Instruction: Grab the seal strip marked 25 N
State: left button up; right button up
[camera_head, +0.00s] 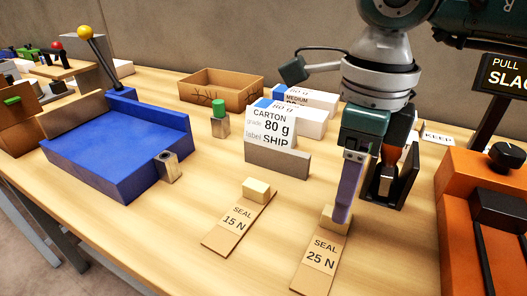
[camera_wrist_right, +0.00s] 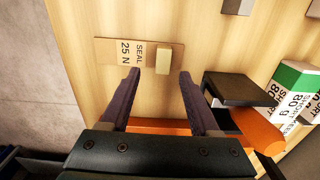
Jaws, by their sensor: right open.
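The seal strip marked 25 N (camera_head: 321,262) lies flat on the wooden table at the front, with a pale raised block (camera_head: 330,222) at its far end. It also shows in the wrist view (camera_wrist_right: 112,50), with its block (camera_wrist_right: 162,60) just beyond the fingertips and roughly between their lines. My right gripper (camera_head: 364,207) is open and empty. In the head view one finger overlaps the block; I cannot tell whether they touch. The seal strip marked 15 N (camera_head: 234,222) lies to the left, with its own block (camera_head: 256,190). My left gripper does not show.
A blue tray (camera_head: 120,165) stands at the left. A carton card (camera_head: 271,128) in a grey holder (camera_head: 277,161) stands behind the strips. An orange machine (camera_head: 460,235) is close on the right. A brown box (camera_head: 220,93) sits at the back. Bare table separates the strips.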

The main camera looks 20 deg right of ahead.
aim_at(327, 243)
jog(key=f, duration=0.5)
jog(key=shift+w, duration=0.35)
jog(key=shift+r, duration=0.1)
grip_shut()
